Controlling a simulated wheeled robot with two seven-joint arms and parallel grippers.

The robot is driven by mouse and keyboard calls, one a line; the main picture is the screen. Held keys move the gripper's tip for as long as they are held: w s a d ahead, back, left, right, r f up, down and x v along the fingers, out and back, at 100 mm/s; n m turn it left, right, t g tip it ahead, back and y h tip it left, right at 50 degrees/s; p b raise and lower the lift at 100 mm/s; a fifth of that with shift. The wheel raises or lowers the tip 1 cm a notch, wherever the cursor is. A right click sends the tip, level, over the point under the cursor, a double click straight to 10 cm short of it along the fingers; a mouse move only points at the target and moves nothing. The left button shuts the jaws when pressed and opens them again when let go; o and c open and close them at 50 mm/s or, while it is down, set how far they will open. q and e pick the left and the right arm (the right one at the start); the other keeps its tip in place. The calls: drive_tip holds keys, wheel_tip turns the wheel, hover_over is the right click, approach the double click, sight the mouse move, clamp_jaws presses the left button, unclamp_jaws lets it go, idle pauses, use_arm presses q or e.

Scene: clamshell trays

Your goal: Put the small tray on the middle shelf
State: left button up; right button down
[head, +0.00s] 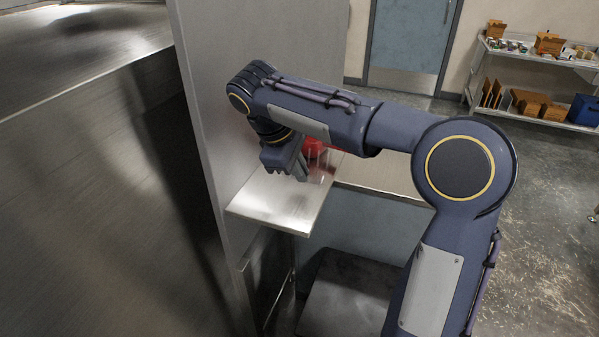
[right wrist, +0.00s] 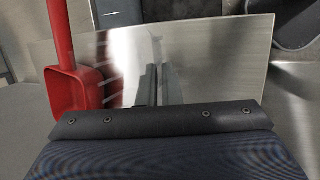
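A small tray (head: 320,165), clear and see-through, shows as faint white ribs and edges above the metal shelf (head: 265,205). The same ribs show in the right wrist view (right wrist: 112,72), left of and reaching to the fingers. My right gripper (head: 302,170) is over the shelf, its fingers (right wrist: 160,85) close together at the tray's edge and apparently shut on it. Whether the tray touches the shelf is unclear. My left gripper is not in view.
A red scoop-like object (head: 313,148) is just behind the tray; it is left of the fingers in the right wrist view (right wrist: 77,88). A tall metal panel (head: 262,60) stands left of the shelf. A blue-grey door (head: 405,45) and a rack with boxes (head: 545,65) are farther back.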

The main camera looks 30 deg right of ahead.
drive_tip(key=shift+f, duration=0.6)
drive_tip(key=shift+f, duration=0.2)
drive_tip(key=c, duration=1.6)
unclamp_jaws()
drive_tip(key=shift+r, duration=0.1)
